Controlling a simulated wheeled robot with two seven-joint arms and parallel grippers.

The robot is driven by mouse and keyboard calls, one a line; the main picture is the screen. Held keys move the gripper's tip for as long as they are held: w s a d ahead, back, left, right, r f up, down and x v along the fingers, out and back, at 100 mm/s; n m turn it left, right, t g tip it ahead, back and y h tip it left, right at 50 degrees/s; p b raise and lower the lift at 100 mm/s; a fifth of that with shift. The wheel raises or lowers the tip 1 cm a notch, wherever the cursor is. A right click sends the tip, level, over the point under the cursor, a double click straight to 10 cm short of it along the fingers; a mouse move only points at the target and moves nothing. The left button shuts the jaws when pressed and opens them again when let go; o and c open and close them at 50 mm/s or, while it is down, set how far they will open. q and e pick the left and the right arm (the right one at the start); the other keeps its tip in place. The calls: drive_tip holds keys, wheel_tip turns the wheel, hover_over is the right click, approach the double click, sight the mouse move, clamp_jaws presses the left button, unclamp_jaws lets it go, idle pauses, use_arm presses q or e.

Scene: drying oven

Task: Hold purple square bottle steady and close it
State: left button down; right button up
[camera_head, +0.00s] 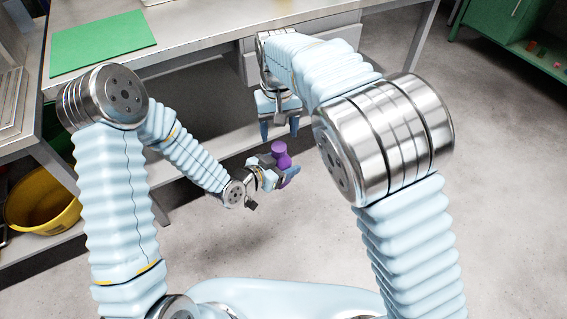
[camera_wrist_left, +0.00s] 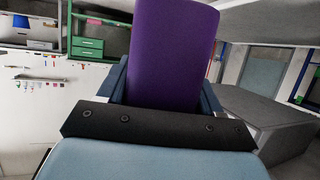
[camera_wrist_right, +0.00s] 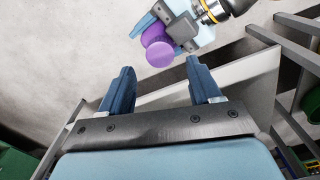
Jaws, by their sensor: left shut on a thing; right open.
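The purple bottle (camera_head: 287,161) is held in the air in front of the bench by my left gripper (camera_head: 280,176), which is shut on it. In the left wrist view the purple bottle (camera_wrist_left: 172,52) fills the space between the fingers. In the right wrist view a lighter purple round top (camera_wrist_right: 160,54) faces the camera; I cannot tell whether it is a seated cap. My right gripper (camera_head: 280,129) points down, above and apart from the bottle. In the right wrist view its blue fingers (camera_wrist_right: 160,92) are spread with nothing between them.
The steel bench (camera_head: 200,30) with a green mat (camera_head: 102,43) stands behind the grippers. A yellow bucket (camera_head: 42,203) sits on the low shelf at left. A green cabinet (camera_head: 520,40) stands at far right. The floor (camera_head: 330,235) around the bottle is clear.

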sight(279, 146)
wheel_tip(279, 146, up, 4)
drive_tip(key=n, duration=0.3)
drive_tip(key=shift+f, duration=0.25)
drive_tip(key=shift+f, duration=0.1)
drive_tip(key=shift+f, duration=3.95)
drive_tip(key=shift+c, duration=0.3)
drive_tip(key=c, duration=1)
drive_tip(key=o, duration=1.2)
